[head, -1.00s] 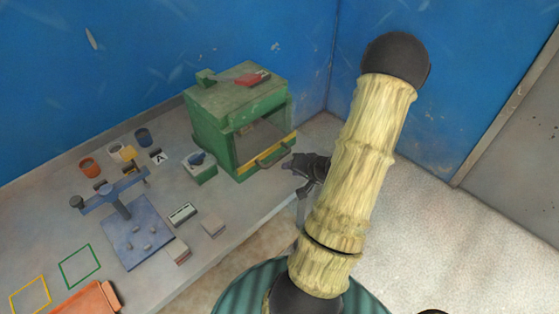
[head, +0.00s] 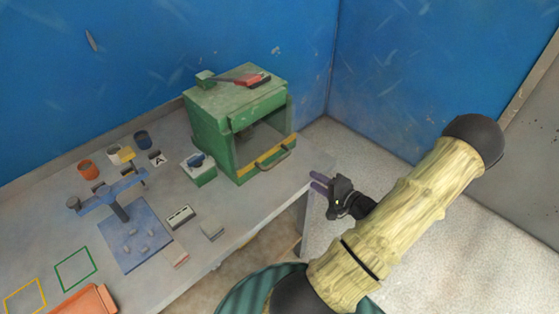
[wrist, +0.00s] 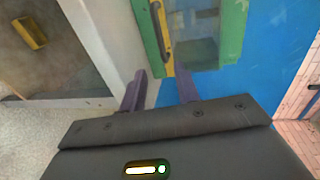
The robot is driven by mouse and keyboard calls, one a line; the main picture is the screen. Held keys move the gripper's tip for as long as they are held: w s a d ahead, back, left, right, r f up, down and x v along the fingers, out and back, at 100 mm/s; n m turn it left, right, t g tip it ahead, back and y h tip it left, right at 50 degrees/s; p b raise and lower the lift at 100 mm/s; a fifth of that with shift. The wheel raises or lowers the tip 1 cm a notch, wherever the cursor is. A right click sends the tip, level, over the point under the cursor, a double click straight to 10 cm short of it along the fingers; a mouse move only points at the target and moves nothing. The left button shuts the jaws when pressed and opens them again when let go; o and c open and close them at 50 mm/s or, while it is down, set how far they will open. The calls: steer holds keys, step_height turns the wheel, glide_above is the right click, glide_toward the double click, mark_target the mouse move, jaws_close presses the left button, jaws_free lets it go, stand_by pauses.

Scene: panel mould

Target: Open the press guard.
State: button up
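The press is a green box (head: 212,105) at the far right end of the bench in the head view. Its guard is a see-through front pane (head: 262,140) with a yellow strip (head: 266,153) and a grey handle (head: 274,160) along the lower edge. The guard appears down over the front. In the wrist view the handle (wrist: 161,28) and yellow strip (wrist: 167,60) show ahead of my fingers, beside the pane (wrist: 193,35). My gripper (head: 318,182) is open and empty, right of the handle and apart from it, by the bench's right edge.
A red-handled lever (head: 250,80) lies on top of the press. A small green box (head: 199,170) stands left of it. A blue fixture (head: 135,240), cups and small blocks occupy the bench (head: 235,215). Blue walls (head: 400,70) close the corner behind; the floor at right is clear.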

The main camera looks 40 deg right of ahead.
mark_target(279, 159)
steer(key=p+x, duration=0.3)
steer(key=x, duration=1.4)
steer(key=shift+s, duration=0.1)
jaws_close()
